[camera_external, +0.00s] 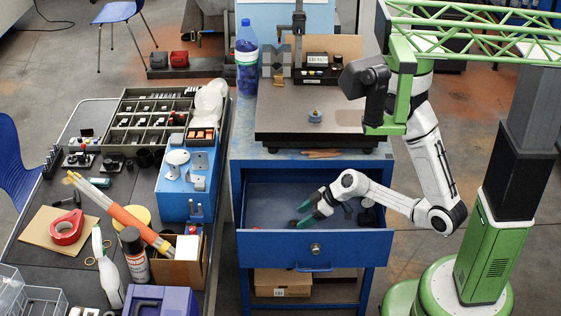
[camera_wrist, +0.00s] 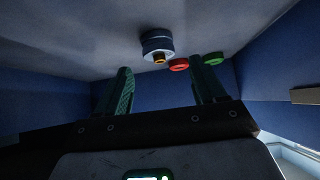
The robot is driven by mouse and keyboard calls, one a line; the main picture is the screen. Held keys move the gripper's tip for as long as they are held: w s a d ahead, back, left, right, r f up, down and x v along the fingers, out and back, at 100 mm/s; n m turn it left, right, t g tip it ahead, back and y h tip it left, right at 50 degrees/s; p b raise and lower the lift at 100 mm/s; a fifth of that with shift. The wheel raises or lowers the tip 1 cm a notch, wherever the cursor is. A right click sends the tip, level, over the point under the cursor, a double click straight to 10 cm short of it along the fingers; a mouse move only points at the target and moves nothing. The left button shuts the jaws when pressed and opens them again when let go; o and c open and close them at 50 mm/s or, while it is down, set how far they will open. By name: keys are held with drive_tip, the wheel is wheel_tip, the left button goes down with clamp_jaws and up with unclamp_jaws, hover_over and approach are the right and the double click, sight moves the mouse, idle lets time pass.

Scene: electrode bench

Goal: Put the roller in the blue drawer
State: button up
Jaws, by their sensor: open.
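The blue drawer (camera_external: 268,247) is pulled open at the front of the blue bench. My gripper (camera_external: 302,214) reaches into it from the right, with its green fingers apart and nothing between them. In the wrist view my gripper (camera_wrist: 161,82) is low inside the drawer. A dark blue cylinder with an orange centre (camera_wrist: 157,44), which looks like the roller, rests on the grey drawer floor beyond the fingertips, apart from them. In the external view my arm hides part of the drawer's inside, and I cannot pick the cylinder out there.
A red round piece (camera_wrist: 178,65) and a green one (camera_wrist: 214,59) lie near the cylinder. Blue drawer walls (camera_wrist: 60,102) are close around my gripper. The bench top with a stand is above the drawer. A cluttered dark table (camera_external: 40,225) is at the left.

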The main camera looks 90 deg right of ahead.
drive_tip(key=v, duration=0.7)
drive_tip(key=shift+s+r, duration=0.25)
